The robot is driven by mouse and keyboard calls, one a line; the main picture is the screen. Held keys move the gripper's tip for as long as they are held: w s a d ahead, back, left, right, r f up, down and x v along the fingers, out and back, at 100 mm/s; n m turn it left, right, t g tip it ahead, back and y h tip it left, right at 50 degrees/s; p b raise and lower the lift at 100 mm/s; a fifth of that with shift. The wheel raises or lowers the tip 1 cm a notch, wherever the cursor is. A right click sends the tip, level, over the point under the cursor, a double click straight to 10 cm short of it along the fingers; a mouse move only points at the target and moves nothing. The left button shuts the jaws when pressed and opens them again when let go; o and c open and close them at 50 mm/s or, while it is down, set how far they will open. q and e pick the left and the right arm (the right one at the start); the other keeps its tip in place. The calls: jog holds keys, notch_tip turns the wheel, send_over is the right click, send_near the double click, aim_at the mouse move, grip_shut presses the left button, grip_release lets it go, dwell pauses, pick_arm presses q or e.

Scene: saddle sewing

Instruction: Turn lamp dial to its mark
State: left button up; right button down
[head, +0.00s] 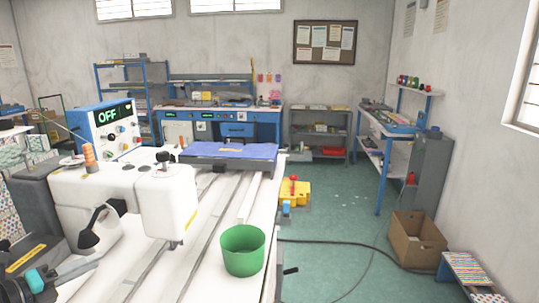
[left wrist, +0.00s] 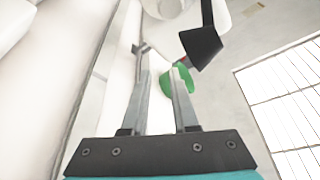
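A black lamp-like part (head: 100,226) sits on the near side of the white sewing machine (head: 172,205) in the head view. A black cone-shaped part, apparently the same one, shows in the left wrist view (left wrist: 201,46). A blue-edged control box (head: 107,130) with an OFF display and several knobs stands at the left. I cannot make out which part is the lamp dial, or its mark. My left gripper (head: 88,262) is low at the left, close to the black part. In the left wrist view its two fingers (left wrist: 160,65) are apart with nothing between them. My right gripper is out of view.
A green bucket (head: 243,250) stands near the right edge of the white table (head: 205,255). Blue folded material (head: 230,151) lies at the table's far end. A cardboard box (head: 417,240) and a dark cable are on the green floor at right. A spool (head: 90,158) stands atop the machine.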

pick_arm(q)
jog(key=w+b, duration=0.3)
jog(key=w, duration=0.1)
jog(key=shift+w+d+b, duration=0.15)
jog(key=shift+w+b, duration=0.15)
grip_shut()
jog(key=shift+c, duration=2)
grip_release()
jog(key=o, duration=0.7)
